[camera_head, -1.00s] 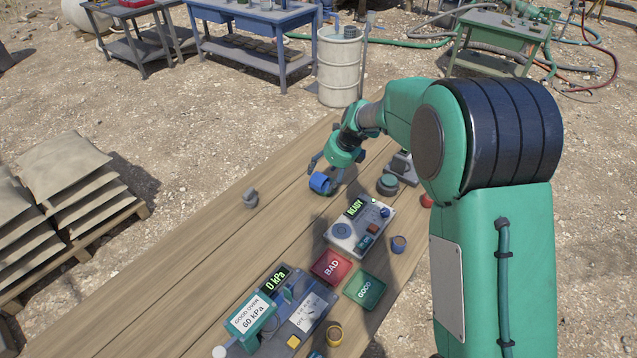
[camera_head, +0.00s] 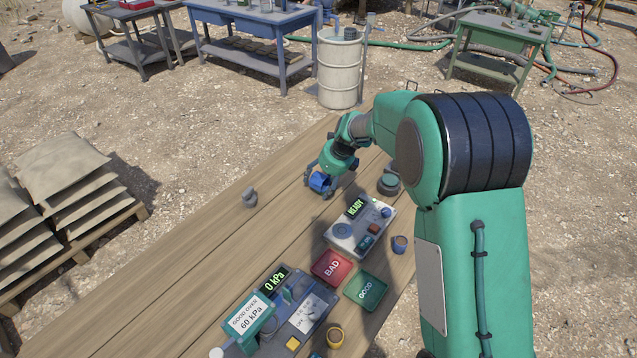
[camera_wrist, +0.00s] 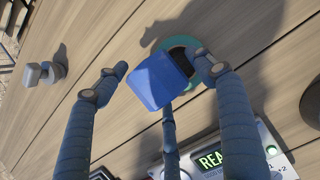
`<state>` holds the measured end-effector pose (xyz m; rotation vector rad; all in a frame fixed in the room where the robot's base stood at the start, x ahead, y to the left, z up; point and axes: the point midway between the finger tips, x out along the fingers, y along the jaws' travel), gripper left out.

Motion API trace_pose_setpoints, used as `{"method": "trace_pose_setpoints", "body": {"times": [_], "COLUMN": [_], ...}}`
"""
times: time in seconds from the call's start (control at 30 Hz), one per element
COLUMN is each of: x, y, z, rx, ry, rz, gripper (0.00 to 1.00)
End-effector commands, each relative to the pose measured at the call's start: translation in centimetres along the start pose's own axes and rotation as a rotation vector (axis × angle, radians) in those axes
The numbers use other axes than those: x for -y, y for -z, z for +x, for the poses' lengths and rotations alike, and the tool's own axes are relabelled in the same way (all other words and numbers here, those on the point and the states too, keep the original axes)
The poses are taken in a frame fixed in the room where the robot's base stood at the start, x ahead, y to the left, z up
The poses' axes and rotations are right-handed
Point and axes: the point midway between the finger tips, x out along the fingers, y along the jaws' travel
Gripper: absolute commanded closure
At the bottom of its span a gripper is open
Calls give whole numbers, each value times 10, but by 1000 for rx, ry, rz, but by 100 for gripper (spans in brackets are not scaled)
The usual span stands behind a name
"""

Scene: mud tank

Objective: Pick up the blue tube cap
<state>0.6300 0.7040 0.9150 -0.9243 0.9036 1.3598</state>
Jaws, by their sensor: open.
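The blue tube cap (camera_head: 319,182) stands near the far part of the wooden table, at my gripper (camera_head: 323,187). In the wrist view the blue cap (camera_wrist: 156,82) lies between the spread fingers of my gripper (camera_wrist: 158,64). One finger is to its left, one is close to its right edge, and a third is below it. The fingers are open; whether the right one touches the cap I cannot tell. A teal ring (camera_wrist: 207,50) shows partly behind the cap. The cap's underside is hidden.
A small grey object (camera_head: 249,196) stands left of my gripper. The READY device (camera_head: 345,235), red BAD tray (camera_head: 331,267) and green GOOD tray (camera_head: 366,290) are nearer. A round dark-and-green object (camera_head: 388,184) is close on the right. The table's left side is mostly clear.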

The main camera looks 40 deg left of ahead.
Motion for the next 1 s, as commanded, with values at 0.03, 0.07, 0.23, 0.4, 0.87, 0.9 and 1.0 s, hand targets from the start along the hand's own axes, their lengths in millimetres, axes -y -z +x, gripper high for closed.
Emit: {"method": "trace_pose_setpoints", "body": {"times": [0.03, 0.07, 0.23, 0.4, 0.87, 0.9, 1.0], "x": [0, 0, 0, 0, 0, 0, 0], "y": [0, 0, 0, 0, 0, 0, 0], "z": [0, 0, 0, 0, 0, 0, -1], "rx": [0, 0, 0, 0, 0, 0, 0], "ry": [0, 0, 0, 0, 0, 0, 0], "rz": [0, 0, 0, 0, 0, 0, 0], "gripper": [31, 31, 31, 31, 78, 78, 78]}}
